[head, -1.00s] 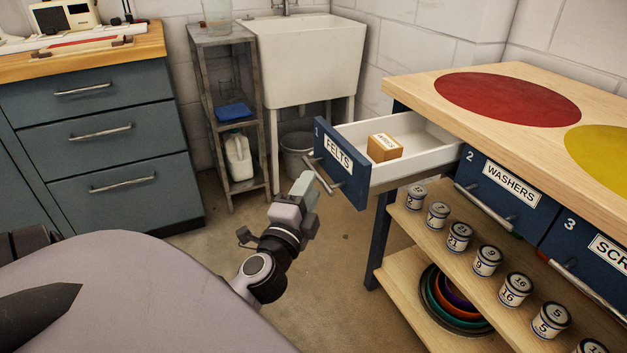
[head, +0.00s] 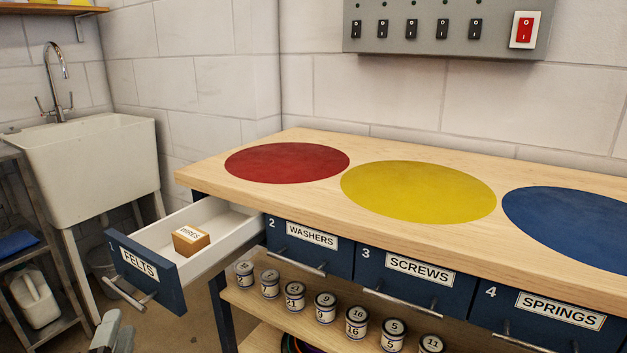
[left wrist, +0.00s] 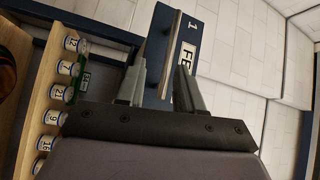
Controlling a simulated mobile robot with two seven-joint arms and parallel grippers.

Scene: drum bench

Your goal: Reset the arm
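My left gripper (head: 112,328) shows at the bottom left of the head view, just below the handle (head: 130,294) of the FELTS drawer (head: 140,265). In the left wrist view the two fingers of my left gripper (left wrist: 164,60) are apart with nothing held between them. The drawer's handle (left wrist: 170,50) appears beyond and between the fingertips; I cannot tell the exact gap. The drawer is pulled open, with a small orange-brown labelled box (head: 191,239) inside. My right gripper is not in view.
The workbench top (head: 290,142) carries red, yellow and blue discs and is otherwise clear. Drawers 2 to 4 below look shut. Several numbered cans (head: 325,307) line the shelf underneath. A switch panel (head: 445,22) is on the wall; a sink (head: 90,165) stands left.

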